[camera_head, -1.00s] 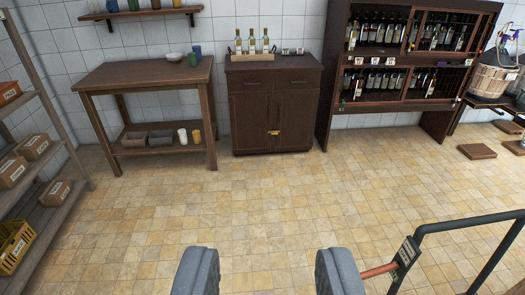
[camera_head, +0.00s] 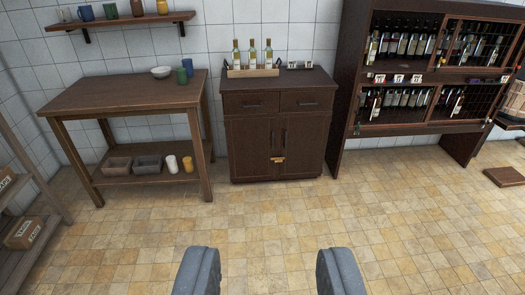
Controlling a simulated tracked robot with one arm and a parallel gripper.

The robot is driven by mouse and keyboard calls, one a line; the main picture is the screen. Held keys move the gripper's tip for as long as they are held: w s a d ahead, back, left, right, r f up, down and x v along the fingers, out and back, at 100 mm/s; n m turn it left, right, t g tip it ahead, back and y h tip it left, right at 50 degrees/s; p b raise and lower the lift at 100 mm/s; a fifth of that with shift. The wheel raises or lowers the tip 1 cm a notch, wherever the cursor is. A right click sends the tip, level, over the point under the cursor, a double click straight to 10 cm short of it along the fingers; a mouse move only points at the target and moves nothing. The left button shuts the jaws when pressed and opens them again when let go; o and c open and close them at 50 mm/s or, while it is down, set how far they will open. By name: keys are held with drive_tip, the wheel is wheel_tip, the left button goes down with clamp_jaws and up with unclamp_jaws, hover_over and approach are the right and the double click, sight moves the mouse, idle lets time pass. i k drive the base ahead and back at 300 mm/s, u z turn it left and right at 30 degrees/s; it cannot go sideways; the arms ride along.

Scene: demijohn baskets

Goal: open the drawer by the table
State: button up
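A dark wooden cabinet (camera_head: 250,150) stands against the tiled wall, just right of the wooden table (camera_head: 120,97). It has two drawers side by side at the top, a left drawer (camera_head: 251,104) and a right drawer (camera_head: 307,100); both look closed, each with a dark handle. Below them are two closed doors with a brass-coloured latch (camera_head: 278,160). My gripper (camera_head: 268,270) is open and empty at the bottom of the view, well short of the cabinet, with floor showing between its fingers.
Three bottles (camera_head: 253,55) stand in a wooden tray on the cabinet. A bowl (camera_head: 161,72) and cups are on the table. A bottle rack (camera_head: 349,80) stands to the right, shelves with boxes (camera_head: 24,231) to the left. The tiled floor (camera_head: 270,215) ahead is clear.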

sight(237, 103)
drive_tip(key=i, duration=3.5)
drive_tip(key=u, duration=0.75)
